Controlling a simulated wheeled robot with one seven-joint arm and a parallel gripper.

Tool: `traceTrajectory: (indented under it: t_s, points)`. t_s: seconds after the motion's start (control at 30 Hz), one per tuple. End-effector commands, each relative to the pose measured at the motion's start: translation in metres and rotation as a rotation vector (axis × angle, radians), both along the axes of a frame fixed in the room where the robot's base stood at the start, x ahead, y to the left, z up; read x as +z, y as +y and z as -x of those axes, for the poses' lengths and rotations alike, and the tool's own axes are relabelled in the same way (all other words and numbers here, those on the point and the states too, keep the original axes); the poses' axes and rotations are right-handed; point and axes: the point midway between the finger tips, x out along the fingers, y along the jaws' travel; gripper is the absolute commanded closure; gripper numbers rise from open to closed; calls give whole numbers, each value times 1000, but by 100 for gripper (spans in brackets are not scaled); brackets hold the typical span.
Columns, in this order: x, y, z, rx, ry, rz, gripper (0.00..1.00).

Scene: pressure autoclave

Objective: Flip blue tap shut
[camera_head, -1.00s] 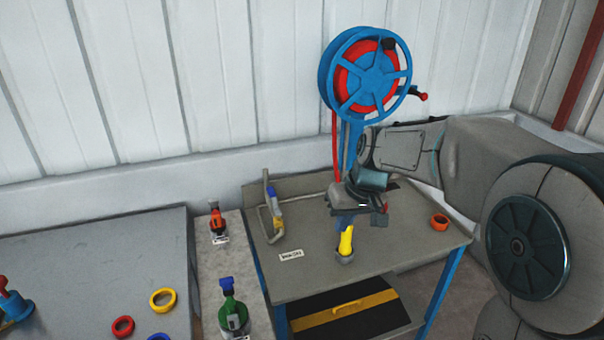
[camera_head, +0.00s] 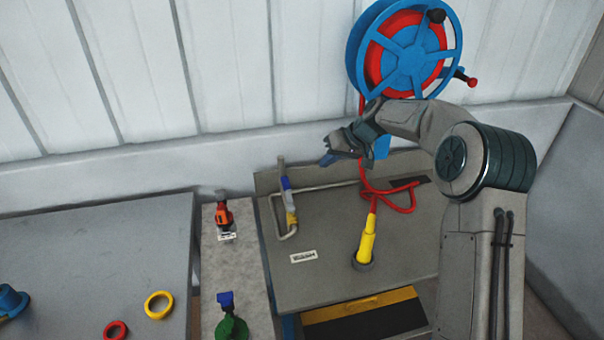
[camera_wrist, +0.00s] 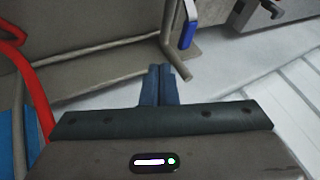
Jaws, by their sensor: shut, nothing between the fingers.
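The blue tap (camera_head: 286,183) is a small blue lever on a grey pipe with a yellow part below it, at the back left of the grey work table. In the wrist view the blue tap (camera_wrist: 188,33) hangs along the pipe, beyond and slightly right of my fingertips. My gripper (camera_head: 328,160) is shut and empty, above the table to the right of the tap and apart from it. Its blue fingers also show together in the wrist view (camera_wrist: 158,72).
A blue reel (camera_head: 412,50) with a red hose stands behind my arm. The red hose (camera_head: 385,192) runs down to a yellow nozzle (camera_head: 366,240) upright on the table (camera_head: 320,275). A green bottle (camera_head: 231,327) and an orange tool (camera_head: 224,217) stand on the narrow left bench.

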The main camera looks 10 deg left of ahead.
Motion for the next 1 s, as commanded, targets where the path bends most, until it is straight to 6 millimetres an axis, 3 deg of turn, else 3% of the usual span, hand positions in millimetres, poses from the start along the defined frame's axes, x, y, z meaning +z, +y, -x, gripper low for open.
traceTrajectory:
  t_s: [0.23, 0.43, 0.93, 1.0]
  points:
    - [0, -15, -6, -22, 0, -1, 100]
    - [-5, -11, -6, -22, 2, -1, 100]
    - [-79, 47, -18, -18, 2, 0, 100]
    - [-77, 59, -12, -15, 0, 0, 100]
